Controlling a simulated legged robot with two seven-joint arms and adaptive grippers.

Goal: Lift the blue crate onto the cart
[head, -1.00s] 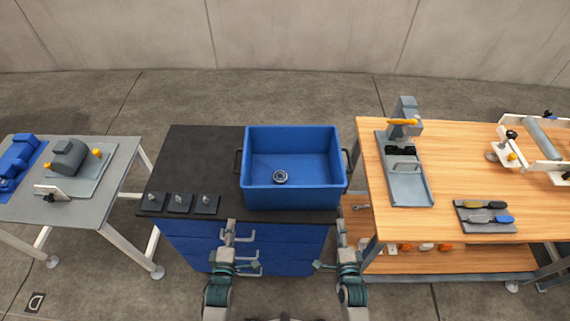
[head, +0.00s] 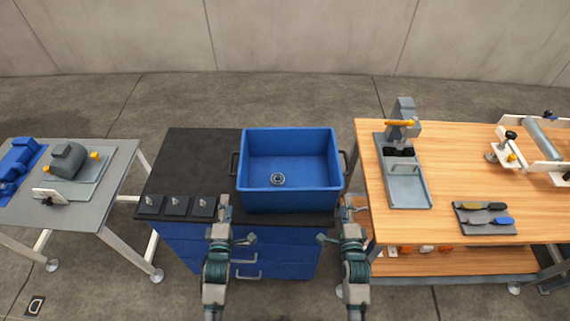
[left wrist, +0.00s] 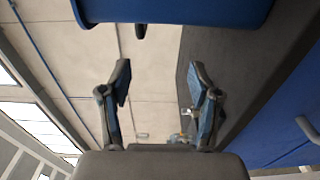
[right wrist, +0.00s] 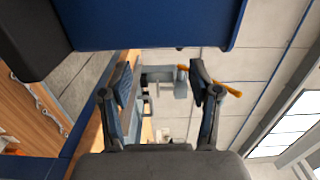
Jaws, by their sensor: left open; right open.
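The blue crate (head: 290,202) sits upright on the black top of a blue drawer cabinet, with a dark handle on each side and a small round metal part (head: 278,179) inside. My left gripper (head: 224,205) is open and empty at the cabinet's front edge, just left of the crate's front corner. In the left wrist view the crate (left wrist: 175,12) shows beyond the open fingers (left wrist: 160,75). My right gripper (head: 348,205) is open and empty, just right of the crate's front right corner. The crate (right wrist: 150,25) also shows in the right wrist view. I cannot identify a cart for certain.
A wooden-topped bench (head: 470,150) stands close on the right, holding a grey press fixture (head: 405,180) and a tool tray (head: 487,222). A grey table (head: 105,200) stands left. Three small dark blocks (head: 176,206) lie on the cabinet's front left. The black top behind them is clear.

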